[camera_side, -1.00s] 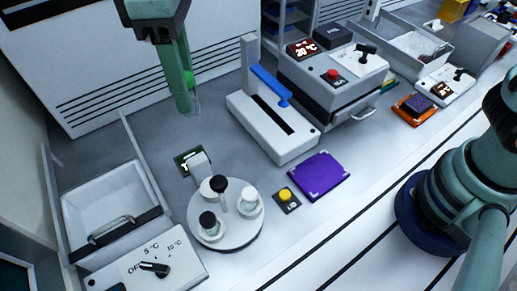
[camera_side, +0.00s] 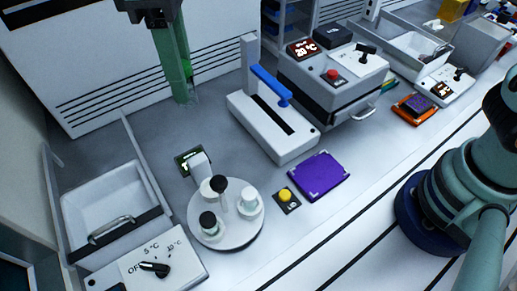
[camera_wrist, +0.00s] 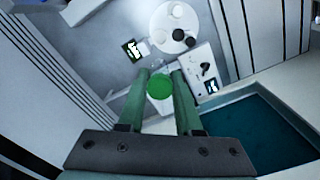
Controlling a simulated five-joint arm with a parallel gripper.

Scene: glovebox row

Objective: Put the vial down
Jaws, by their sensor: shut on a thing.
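The vial shows a round green cap (camera_wrist: 159,86) between my fingers in the wrist view. In the side view only a sliver of its green (camera_side: 187,67) shows behind the finger, with a faint clear end near the fingertips. My gripper (camera_side: 186,98) is shut on the vial, pointing down in front of the white back wall. Its two green fingers also show in the wrist view (camera_wrist: 159,78), one on each side of the cap. I cannot tell how far the vial is above the floor.
A round carousel (camera_side: 226,239) with white and black-capped containers stands front centre. A white drawer (camera_side: 105,203) is at left, with a dial panel (camera_side: 150,262) before it. A white device with a blue lever (camera_side: 270,84) and a purple mat (camera_side: 319,174) are to the right.

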